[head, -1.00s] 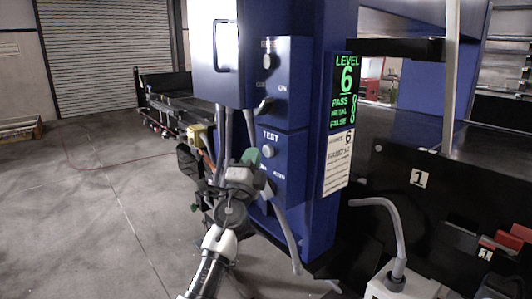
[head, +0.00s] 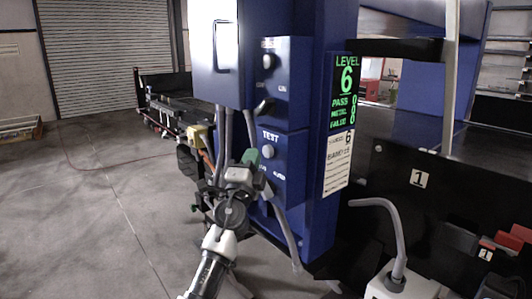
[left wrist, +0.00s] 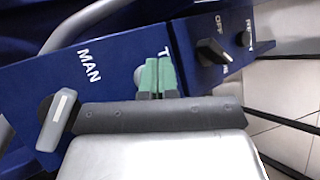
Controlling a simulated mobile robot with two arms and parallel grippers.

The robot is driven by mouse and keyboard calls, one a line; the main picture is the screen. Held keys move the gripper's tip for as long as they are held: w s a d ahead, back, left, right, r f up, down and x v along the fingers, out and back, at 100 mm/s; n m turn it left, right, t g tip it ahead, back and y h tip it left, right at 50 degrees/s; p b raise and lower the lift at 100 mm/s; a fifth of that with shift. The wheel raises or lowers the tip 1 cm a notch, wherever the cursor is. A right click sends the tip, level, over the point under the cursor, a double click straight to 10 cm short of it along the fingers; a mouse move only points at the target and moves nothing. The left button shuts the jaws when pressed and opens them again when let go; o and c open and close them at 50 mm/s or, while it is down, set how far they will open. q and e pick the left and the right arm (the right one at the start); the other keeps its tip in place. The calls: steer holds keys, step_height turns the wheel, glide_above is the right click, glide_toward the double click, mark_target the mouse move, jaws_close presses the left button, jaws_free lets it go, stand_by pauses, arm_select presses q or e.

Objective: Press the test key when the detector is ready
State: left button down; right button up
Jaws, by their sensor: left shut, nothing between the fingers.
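The blue detector housing (head: 322,110) stands in the middle of the head view. Its lower box carries the word TEST above a round pale key (head: 268,152), with a dark selector knob (head: 268,188) below. My left gripper (head: 250,156) is shut and empty, its green fingertips just left of the key in the head view.
A paper card (head: 338,164) hangs under the display. A dark conveyor (head: 485,150) runs off to the right. Grey cables hang by the housing near my left arm. In the left wrist view, knobs marked MAN (left wrist: 57,120) and OFF (left wrist: 213,52) flank the fingers. Open floor lies left.

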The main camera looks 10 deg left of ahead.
stand_by(0.6)
arm_select(q)
steer(key=shift+w+d+b, duration=0.3)
steer(key=shift+w+b, duration=0.05)
steer(key=shift+b, duration=0.05)
steer(key=shift+w+d+b, duration=0.3)
steer(key=shift+w+b, duration=0.05)
steer(key=shift+b, duration=0.25)
stand_by(0.5)
stand_by(0.3)
steer(key=shift+s+a+p, duration=0.55)
steer(key=shift+s+p, duration=0.2)
steer(key=shift+p, duration=0.05)
